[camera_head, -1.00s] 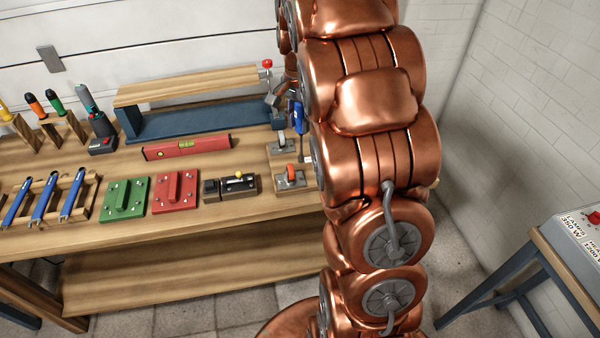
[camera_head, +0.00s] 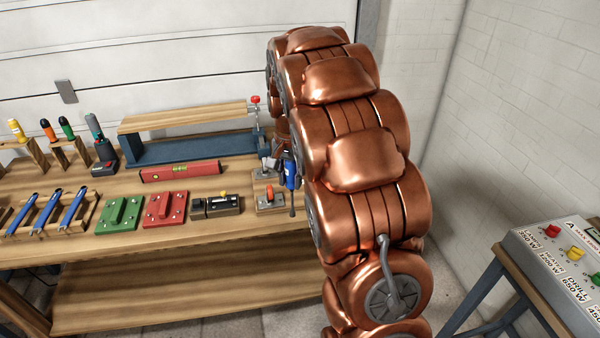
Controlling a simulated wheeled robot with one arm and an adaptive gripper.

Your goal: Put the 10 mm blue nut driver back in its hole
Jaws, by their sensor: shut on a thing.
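The blue nut driver (camera_head: 291,172) hangs upright, blue handle up and dark shaft down, beside the right end of the bench. My gripper (camera_head: 283,163) is shut on it, mostly hidden by my copper arm. The shaft's lower end shows in front of or above the bench edge; I cannot tell which. Its size marking is too small to read. I cannot make out an empty hole for it; wooden racks (camera_head: 68,150) at the left hold orange and green handled drivers.
The bench (camera_head: 120,245) carries a red level (camera_head: 180,172), a green plate (camera_head: 119,214), a red plate (camera_head: 166,209), and a switch plate (camera_head: 270,200) close to the driver. A blue-based beam stand (camera_head: 190,148) is behind. A labelled power box (camera_head: 560,260) stands right.

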